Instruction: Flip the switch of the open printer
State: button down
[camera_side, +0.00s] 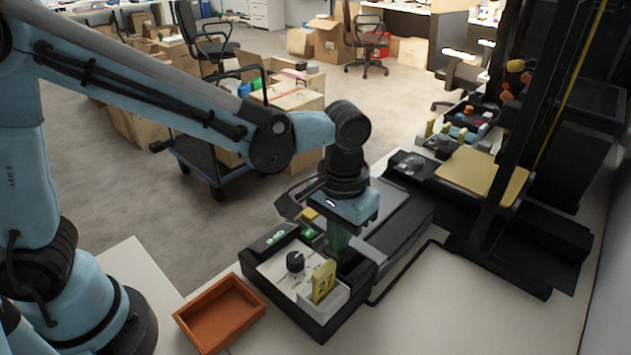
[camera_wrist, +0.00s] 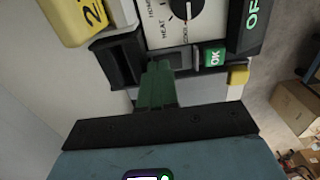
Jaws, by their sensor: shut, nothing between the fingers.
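The open printer stands on the white bench, with a black frame and a white control panel (camera_side: 277,272). Its panel has a black dial (camera_side: 295,262), also in the wrist view (camera_wrist: 180,18), and a yellow block (camera_side: 323,281) marked 2. A green OK button (camera_wrist: 214,57) and a black strip with green "OFF" lettering (camera_wrist: 250,18) show in the wrist view. My gripper (camera_side: 338,238) points down over the printer. Its green fingers (camera_wrist: 158,72) are shut and empty, beside a black slotted housing (camera_wrist: 121,58). I cannot tell which part is the switch, or whether the fingertips touch anything.
An empty orange-brown tray (camera_side: 220,313) sits left of the printer. A black cable (camera_side: 405,276) runs along the bench on the right. A tall black machine with a tan bed (camera_side: 480,173) stands at the back right. Cartons and a cart (camera_side: 205,165) are on the floor beyond.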

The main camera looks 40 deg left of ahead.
jog(key=shift+f, duration=0.35)
jog(key=shift+r, duration=3.5)
jog(key=s+a+t, duration=0.2)
jog(key=a+t, duration=0.1)
jog(key=a, duration=0.5)
jog(key=s+a+t, duration=0.3)
jog(key=a+t, duration=0.1)
jog(key=a, duration=0.5)
jog(key=shift+a, duration=0.15)
